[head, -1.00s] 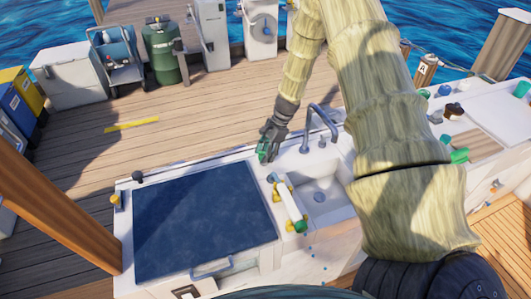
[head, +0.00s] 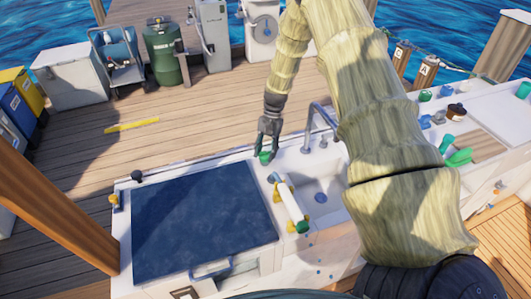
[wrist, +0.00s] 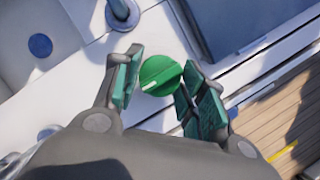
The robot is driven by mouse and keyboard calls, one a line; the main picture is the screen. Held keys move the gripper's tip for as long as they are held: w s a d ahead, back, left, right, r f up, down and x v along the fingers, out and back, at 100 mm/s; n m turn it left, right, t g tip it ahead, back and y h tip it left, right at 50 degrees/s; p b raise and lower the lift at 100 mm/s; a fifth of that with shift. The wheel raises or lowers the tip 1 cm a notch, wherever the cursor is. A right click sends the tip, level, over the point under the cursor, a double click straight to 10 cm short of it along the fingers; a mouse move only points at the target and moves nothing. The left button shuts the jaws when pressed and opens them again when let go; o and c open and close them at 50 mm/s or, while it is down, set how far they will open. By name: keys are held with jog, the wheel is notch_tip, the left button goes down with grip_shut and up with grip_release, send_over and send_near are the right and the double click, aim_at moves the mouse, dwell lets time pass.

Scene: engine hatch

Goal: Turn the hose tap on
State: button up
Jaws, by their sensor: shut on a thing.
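A round green tap knob (head: 265,157) sits on the white counter, left of the sink and behind the dark blue hatch. In the wrist view the knob (wrist: 160,75) has a raised grip and a short white mark on its lower left side. My gripper (head: 267,149) points down over the knob. In the wrist view my gripper (wrist: 157,82) has its green-padded fingers on either side of the knob and is shut on it. The knob's underside and its mount are hidden.
The sink (head: 322,188) and its grey faucet (head: 313,120) stand close right of my gripper. A white bar with yellow ends (head: 290,203) and another green knob (head: 302,227) are nearer. The dark blue hatch (head: 200,220) lies left. Wooden deck (head: 190,125) is open behind.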

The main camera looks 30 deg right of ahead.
jog(key=shift+s+a+f, duration=0.1)
jog(key=shift+a+f, duration=0.05)
dwell(0.3)
jog(key=o, duration=1)
jog(key=shift+r, duration=0.2)
jog(key=v, duration=1.1)
jog(key=shift+w+d+r, duration=0.25)
jog(key=shift+r, duration=0.05)
